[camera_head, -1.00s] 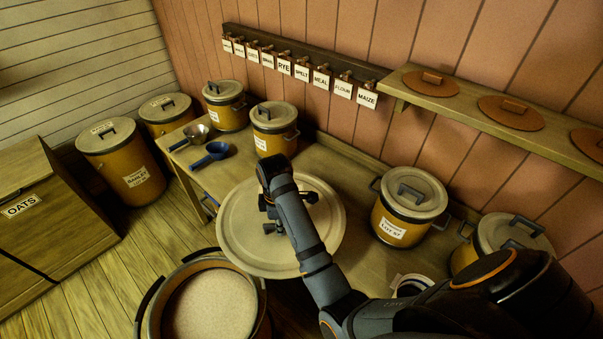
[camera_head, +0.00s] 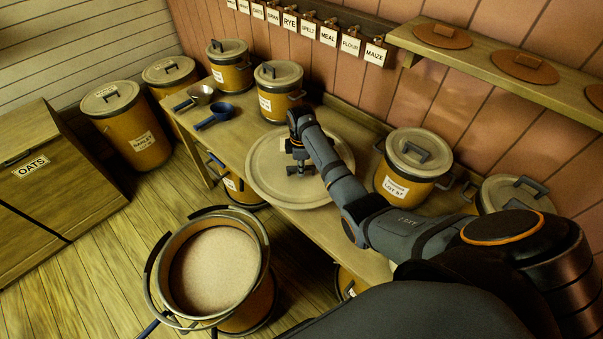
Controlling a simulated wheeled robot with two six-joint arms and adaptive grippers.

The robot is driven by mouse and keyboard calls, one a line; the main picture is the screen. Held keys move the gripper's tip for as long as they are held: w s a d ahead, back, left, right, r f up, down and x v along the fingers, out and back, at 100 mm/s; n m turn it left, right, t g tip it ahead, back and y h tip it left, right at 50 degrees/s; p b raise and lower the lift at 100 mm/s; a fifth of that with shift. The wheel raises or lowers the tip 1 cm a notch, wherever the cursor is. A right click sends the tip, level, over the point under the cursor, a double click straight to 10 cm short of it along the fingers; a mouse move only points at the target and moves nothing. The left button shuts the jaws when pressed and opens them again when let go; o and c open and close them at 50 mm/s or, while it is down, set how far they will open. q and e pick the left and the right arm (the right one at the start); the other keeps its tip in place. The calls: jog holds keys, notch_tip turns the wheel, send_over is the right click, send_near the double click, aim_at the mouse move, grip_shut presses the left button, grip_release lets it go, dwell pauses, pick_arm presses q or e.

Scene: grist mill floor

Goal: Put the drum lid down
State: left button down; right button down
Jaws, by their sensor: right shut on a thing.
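The drum lid (camera_head: 265,178) is a large pale round disc. It is at the middle of the wooden bench (camera_head: 237,128), over the bench top near its front edge; I cannot tell whether it touches the wood. My right gripper (camera_head: 299,168) is above the lid's centre, shut on its handle, which the fingers mostly hide. My right arm covers part of the lid's right side. An open drum (camera_head: 262,292) full of pale meal (camera_head: 215,265) stands on the floor at the front, with its top uncovered. My left gripper is not in view.
Lidded yellow canisters stand on the bench, behind the lid (camera_head: 278,95) and right of it (camera_head: 411,170). A metal scoop (camera_head: 201,95) and a blue scoop (camera_head: 214,116) lie at its left end. Lidded drums (camera_head: 128,125) and an OATS bin (camera_head: 45,175) stand left. Floor between is clear.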

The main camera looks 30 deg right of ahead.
jog(key=shift+w, duration=0.15)
notch_tip(320, 180, down, 3)
jog(key=shift+d+f, duration=0.1)
jog(key=shift+d, duration=0.05)
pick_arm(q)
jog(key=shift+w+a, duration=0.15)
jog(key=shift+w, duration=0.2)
pick_arm(e)
jog(key=shift+w+f, duration=0.1)
jog(key=shift+f, duration=0.1)
jog(key=c, duration=1.4)
grip_release()
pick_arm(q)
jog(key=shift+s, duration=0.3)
